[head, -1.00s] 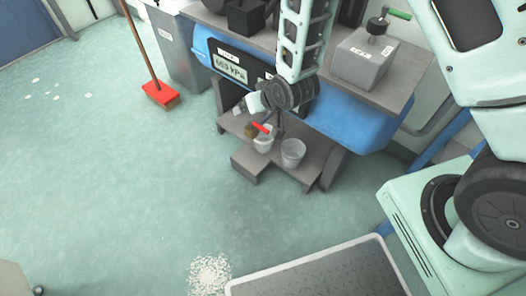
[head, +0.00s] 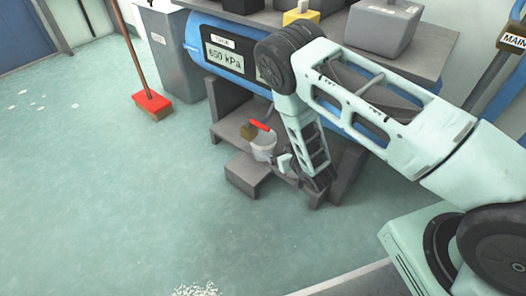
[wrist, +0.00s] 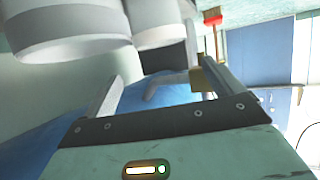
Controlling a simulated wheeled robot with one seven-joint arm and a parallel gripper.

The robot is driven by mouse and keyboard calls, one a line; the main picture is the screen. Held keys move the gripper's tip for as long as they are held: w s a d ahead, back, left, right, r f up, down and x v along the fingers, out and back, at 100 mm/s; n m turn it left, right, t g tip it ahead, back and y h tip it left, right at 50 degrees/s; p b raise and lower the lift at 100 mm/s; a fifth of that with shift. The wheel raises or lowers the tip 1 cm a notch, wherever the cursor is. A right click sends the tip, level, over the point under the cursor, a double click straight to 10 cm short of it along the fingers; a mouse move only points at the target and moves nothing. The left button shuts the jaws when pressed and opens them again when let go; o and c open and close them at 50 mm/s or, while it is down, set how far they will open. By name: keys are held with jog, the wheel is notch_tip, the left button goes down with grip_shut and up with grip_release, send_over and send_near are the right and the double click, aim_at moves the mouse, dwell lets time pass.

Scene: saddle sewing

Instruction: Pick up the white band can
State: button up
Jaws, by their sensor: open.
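Two pale grey-white cylindrical cans stand out in the wrist view, a larger one (wrist: 68,28) at upper left and another (wrist: 155,22) beside it. I cannot tell which is the white band can. My gripper (wrist: 167,85) is open and empty, with its fingers spread below the cans in the picture. In the head view, one light can (head: 263,149) shows on the low step under the blue tank. The other is hidden behind my arm there, and my fingers cannot be made out.
The grey step stand (head: 243,172) and the blue tank (head: 212,52) crowd the space around my arm. A brown block (head: 248,132) and a red handle (head: 260,125) are by the can. A red broom (head: 152,103) stands at left.

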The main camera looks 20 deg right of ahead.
jog(key=b, duration=0.4)
send_near(263, 136)
notch_tip(263, 136, up, 3)
jog(key=a, duration=0.2)
jog(key=b+x, duration=0.1)
jog(key=x, duration=0.1)
jog(key=b+x, duration=0.1)
jog(key=x, duration=0.1)
jog(key=shift+w+a+f, duration=0.15)
jog(key=shift+f, duration=0.3)
jog(key=shift+w, duration=0.4)
jog(key=c, duration=0.9)
